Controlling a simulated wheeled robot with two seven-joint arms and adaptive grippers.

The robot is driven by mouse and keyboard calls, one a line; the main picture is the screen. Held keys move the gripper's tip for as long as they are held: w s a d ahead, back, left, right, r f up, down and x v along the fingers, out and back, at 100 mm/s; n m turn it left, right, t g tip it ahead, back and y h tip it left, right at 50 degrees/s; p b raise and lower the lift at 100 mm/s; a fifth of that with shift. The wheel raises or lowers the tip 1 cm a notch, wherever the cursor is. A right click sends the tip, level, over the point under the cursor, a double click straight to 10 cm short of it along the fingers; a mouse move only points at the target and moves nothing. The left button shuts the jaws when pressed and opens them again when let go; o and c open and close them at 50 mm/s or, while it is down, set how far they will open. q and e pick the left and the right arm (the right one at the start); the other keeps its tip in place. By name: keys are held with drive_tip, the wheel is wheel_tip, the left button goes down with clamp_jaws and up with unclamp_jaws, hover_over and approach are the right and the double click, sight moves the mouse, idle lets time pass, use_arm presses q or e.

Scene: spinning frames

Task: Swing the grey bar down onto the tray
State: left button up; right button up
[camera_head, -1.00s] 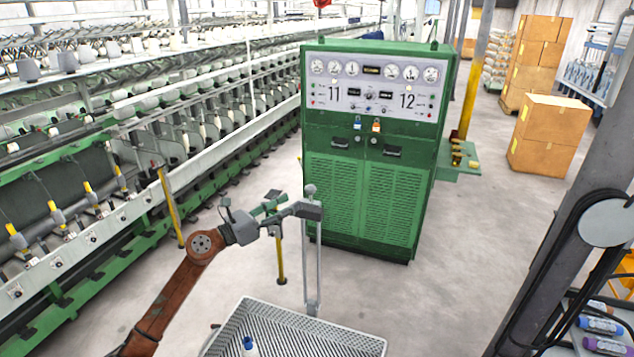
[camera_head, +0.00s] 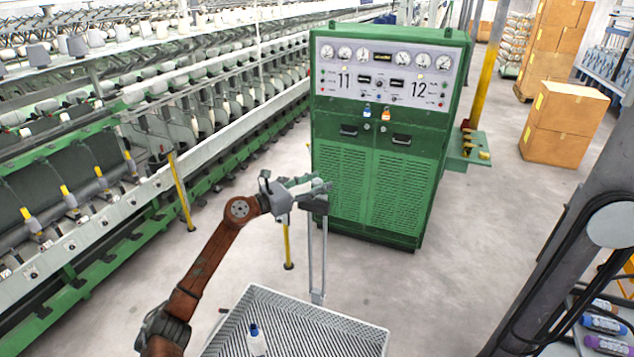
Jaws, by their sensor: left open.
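The grey bar (camera_head: 317,255) stands upright at the far edge of the grey ribbed tray (camera_head: 375,337), as two thin parallel rods. Its top end is partly covered by my left gripper (camera_head: 317,190). The left gripper is open, with its green-tinted fingers at the bar's top; whether they touch it I cannot tell. My reddish-brown left arm reaches up to it from the lower left. The tray lies at the bottom centre, cut off by the picture edge. My right gripper is not in view.
A white bottle with a blue cap (camera_head: 255,338) stands in the tray. A green control cabinet (camera_head: 385,140) is behind the bar. Spinning frames line the left. Cardboard boxes (camera_head: 563,125) stand at right. Open floor lies right of the tray.

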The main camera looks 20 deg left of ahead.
use_arm(q)
drive_tip(key=shift+w+f, duration=0.1)
drive_tip(key=shift+w, duration=0.05)
drive_tip(key=shift+c, duration=0.7)
drive_tip(key=c, duration=0.5)
clamp_jaws()
